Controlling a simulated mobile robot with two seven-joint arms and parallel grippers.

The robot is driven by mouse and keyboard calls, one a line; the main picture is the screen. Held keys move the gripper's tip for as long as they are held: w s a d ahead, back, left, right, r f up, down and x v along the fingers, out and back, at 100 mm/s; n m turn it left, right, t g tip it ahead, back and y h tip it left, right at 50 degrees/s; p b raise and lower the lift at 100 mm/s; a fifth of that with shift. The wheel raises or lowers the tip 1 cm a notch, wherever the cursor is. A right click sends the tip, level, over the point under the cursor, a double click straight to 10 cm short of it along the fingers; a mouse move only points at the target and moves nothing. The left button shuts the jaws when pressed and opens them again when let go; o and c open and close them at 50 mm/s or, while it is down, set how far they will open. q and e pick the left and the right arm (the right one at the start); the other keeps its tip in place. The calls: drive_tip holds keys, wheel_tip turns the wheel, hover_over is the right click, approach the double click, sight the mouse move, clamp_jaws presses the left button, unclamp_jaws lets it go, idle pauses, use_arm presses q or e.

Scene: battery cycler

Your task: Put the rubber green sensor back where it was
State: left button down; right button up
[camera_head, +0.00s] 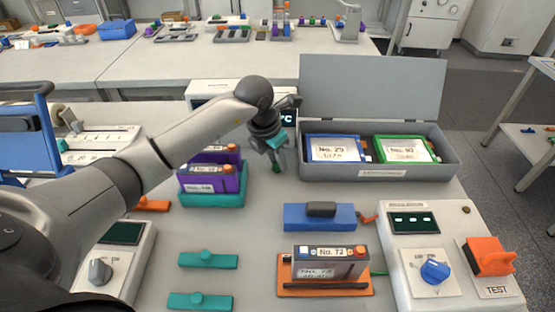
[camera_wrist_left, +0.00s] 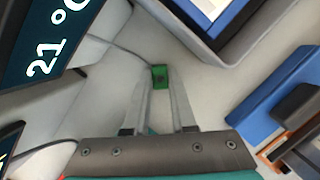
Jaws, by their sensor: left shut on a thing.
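The green sensor (camera_wrist_left: 160,77) is a small green block held between the fingertips of my left gripper (camera_wrist_left: 160,84) in the left wrist view. In the head view my left gripper (camera_head: 277,164) points down over the table, left of the grey case, with a bit of green sensor (camera_head: 277,169) at its tips. A display unit reading 21 °C (camera_wrist_left: 45,45) is close on the left in the wrist view, and its screen (camera_head: 287,119) is partly hidden by my arm in the head view. I cannot tell whether the sensor touches the table. My right gripper is not in view.
An open grey case (camera_head: 452,163) with two labelled batteries stands right of the gripper. A purple battery (camera_head: 210,181) in a teal holder is to the left. A blue block (camera_head: 319,217) and the No. 72 battery (camera_head: 330,263) are nearer. Bare table lies below the gripper.

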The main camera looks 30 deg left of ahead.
use_arm(q)
drive_tip(key=shift+f, duration=0.15)
drive_tip(key=c, duration=0.7)
unclamp_jaws()
drive_tip(key=shift+c, duration=0.2)
drive_tip(key=shift+r, duration=0.45)
drive_tip(key=p+v, duration=0.1)
drive_tip(key=v, duration=1)
drive_tip(key=shift+s+r+p, duration=0.2)
drive_tip(key=shift+r+p, duration=0.05)
drive_tip(key=shift+p, duration=0.1)
